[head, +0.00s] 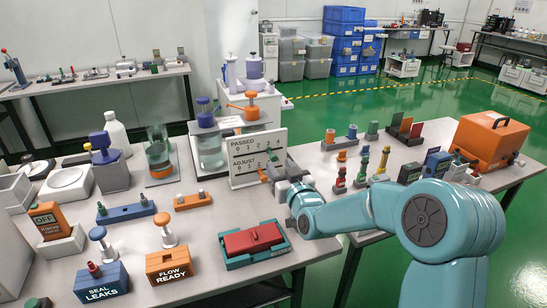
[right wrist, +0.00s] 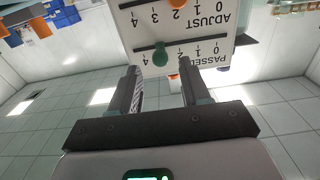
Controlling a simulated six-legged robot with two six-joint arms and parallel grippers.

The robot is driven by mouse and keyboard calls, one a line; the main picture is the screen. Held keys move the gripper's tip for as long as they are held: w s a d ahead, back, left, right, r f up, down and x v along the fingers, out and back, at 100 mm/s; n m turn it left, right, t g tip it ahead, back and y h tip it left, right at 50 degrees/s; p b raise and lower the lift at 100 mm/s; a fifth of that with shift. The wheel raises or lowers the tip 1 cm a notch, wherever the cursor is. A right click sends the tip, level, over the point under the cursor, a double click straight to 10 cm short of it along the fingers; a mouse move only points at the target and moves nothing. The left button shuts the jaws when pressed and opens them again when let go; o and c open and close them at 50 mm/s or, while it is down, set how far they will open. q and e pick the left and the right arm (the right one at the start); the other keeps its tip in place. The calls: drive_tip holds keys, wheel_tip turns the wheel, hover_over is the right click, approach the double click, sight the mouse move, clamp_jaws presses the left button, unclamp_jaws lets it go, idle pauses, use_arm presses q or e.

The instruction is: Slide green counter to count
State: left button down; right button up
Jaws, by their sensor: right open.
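A white board (head: 243,160) stands upright on the table, with PASSED and ADJUST scales numbered from 0 to 4. In the right wrist view the board (right wrist: 210,25) appears upside down. The green counter (right wrist: 160,55) sits on the PASSED scale, towards its higher numbers; its exact number is hard to read. It also shows in the head view (head: 273,155). An orange counter (right wrist: 173,3) is on the ADJUST scale. My right gripper (right wrist: 160,72) is open and empty in front of the board, its fingertips either side of the green counter, not closed on it. My left gripper is out of view.
A green tray with a red block (head: 252,239) lies in front of the board. Glass jars (head: 209,150) stand behind and left of it. Small coloured pieces (head: 361,170) and an orange case (head: 490,137) stand to the right.

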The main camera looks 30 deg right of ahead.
sight(274, 159)
drive_tip(key=shift+x, duration=2.7)
drive_tip(key=shift+a, duration=0.1)
clamp_jaws()
